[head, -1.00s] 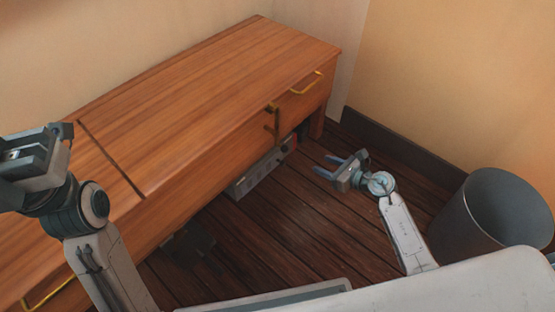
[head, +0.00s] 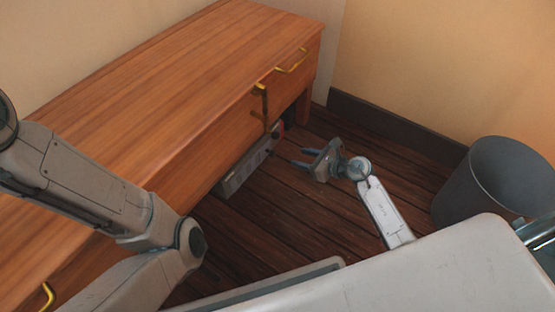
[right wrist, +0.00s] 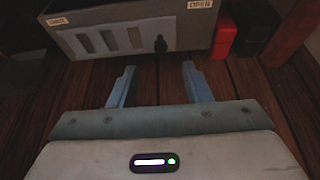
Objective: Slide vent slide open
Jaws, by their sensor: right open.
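The vent unit is a grey box (head: 245,166) low under the wooden desk. My right gripper (head: 299,157) is open and empty, just in front of the vent. In the right wrist view its fingers (right wrist: 157,72) point at the vent with the knob between their lines, short of it. My left gripper is out of view.
The wooden desk (head: 180,95) with brass handles overhangs the vent. A red block (right wrist: 224,36) sits right of the vent, near a desk leg (right wrist: 294,30). A grey bin (head: 490,185) stands at the right. The plank floor between is clear.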

